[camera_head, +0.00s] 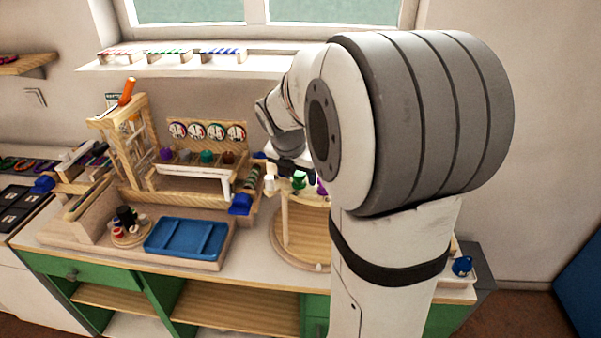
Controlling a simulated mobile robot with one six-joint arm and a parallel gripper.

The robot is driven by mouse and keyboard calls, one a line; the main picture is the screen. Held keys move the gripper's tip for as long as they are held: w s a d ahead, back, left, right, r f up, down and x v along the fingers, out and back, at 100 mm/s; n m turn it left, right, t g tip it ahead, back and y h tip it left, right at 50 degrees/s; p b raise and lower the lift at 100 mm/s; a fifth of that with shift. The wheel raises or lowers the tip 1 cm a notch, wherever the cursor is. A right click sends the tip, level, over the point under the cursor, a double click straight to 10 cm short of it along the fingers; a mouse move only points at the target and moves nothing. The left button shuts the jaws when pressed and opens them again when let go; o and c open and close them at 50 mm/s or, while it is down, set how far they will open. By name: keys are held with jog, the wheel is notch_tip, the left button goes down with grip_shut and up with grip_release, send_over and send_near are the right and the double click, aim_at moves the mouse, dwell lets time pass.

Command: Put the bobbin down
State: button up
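My gripper (287,166) is small and dark at the end of my arm, above the back of the round wooden board (312,254). My arm covers part of it, and its fingertips are too small to read. A green spool-like piece (299,181) shows right under the gripper, perhaps the bobbin. I cannot tell whether the gripper holds it or it stands on something behind. A white piece (269,183) is just left of it, and a purple piece (321,188) is partly hidden by my arm on the right.
A blue compartment tray (186,239) lies on the counter left of the round board. Behind it stand a wooden frame (127,147) and a white rack (192,176) with coloured pieces. A blue cup-like piece (240,205) is near the board. My arm hides the counter's right part.

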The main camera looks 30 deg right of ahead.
jog(key=shift+o, duration=0.3)
jog(key=shift+a+r, duration=0.1)
jog(key=shift+r, duration=0.4)
jog(key=v, duration=1.1)
jog(key=s+a+f+m+y, duration=0.1)
jog(key=s+a+f+m, duration=0.4)
jog(key=s+m, duration=0.3)
jog(key=s+a+f+m+y, duration=0.2)
jog(key=s+a+f+m, duration=0.3)
jog(key=m, duration=1.2)
jog(key=s+f, duration=0.1)
jog(key=s, duration=0.3)
jog(key=shift+a+f+y, duration=0.15)
jog(key=shift+f+y, duration=0.05)
jog(key=shift+y, duration=0.1)
